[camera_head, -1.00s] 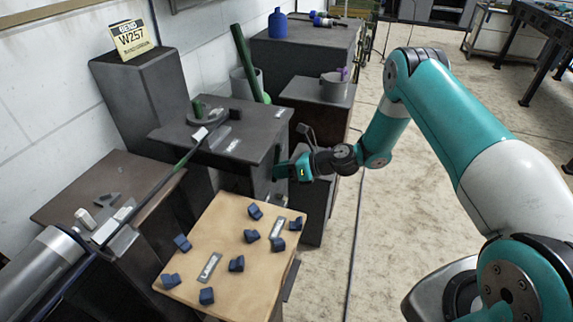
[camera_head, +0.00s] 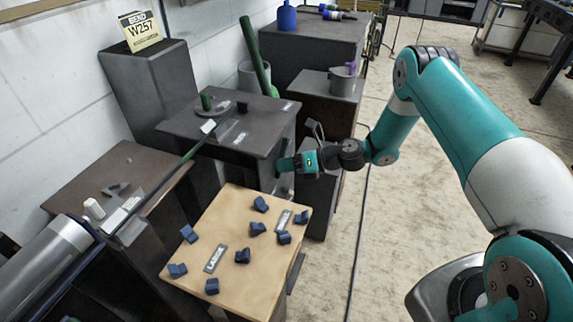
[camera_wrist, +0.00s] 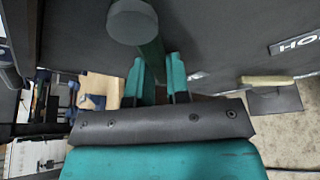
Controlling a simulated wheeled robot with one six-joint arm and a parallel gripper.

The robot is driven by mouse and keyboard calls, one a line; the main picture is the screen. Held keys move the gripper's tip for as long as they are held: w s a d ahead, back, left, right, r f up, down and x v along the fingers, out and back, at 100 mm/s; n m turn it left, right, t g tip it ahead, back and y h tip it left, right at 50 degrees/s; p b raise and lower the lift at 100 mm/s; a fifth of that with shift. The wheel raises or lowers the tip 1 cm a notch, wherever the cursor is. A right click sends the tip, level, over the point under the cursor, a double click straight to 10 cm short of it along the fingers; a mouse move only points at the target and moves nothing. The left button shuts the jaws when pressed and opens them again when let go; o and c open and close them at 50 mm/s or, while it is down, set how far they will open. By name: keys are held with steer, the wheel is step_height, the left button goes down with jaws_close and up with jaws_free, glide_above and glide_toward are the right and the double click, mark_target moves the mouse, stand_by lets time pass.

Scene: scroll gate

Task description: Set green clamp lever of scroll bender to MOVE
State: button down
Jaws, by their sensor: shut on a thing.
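The green clamp lever (camera_wrist: 151,56) shows in the wrist view, with a round grey knob (camera_wrist: 132,22) at its end. It stands between the two teal fingers of my gripper (camera_wrist: 160,82), which is shut on it. A white plate reading "HO", cut off by the frame edge, lies to the right on the dark surface (camera_wrist: 296,45). In the head view my gripper (camera_head: 284,164) is at the right side of the scroll bender's dark bench (camera_head: 262,112). The lever is hard to make out there. The rest of its label is out of view.
A wooden-topped stand (camera_head: 232,270) with several blue blocks is in front of the bench. A long rod (camera_head: 170,170) runs from the bench to the lower left. A "BEND W257" sign (camera_head: 139,32) stands behind. Clear floor (camera_head: 400,210) lies to the right.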

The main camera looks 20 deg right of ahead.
steer(key=c, duration=1.1)
jaws_free()
steer(key=shift+d, duration=0.1)
steer(key=v, duration=1.7)
steer(key=shift+s+d+b, duration=0.1)
steer(key=shift+d+b, duration=0.05)
steer(key=shift+b, duration=0.15)
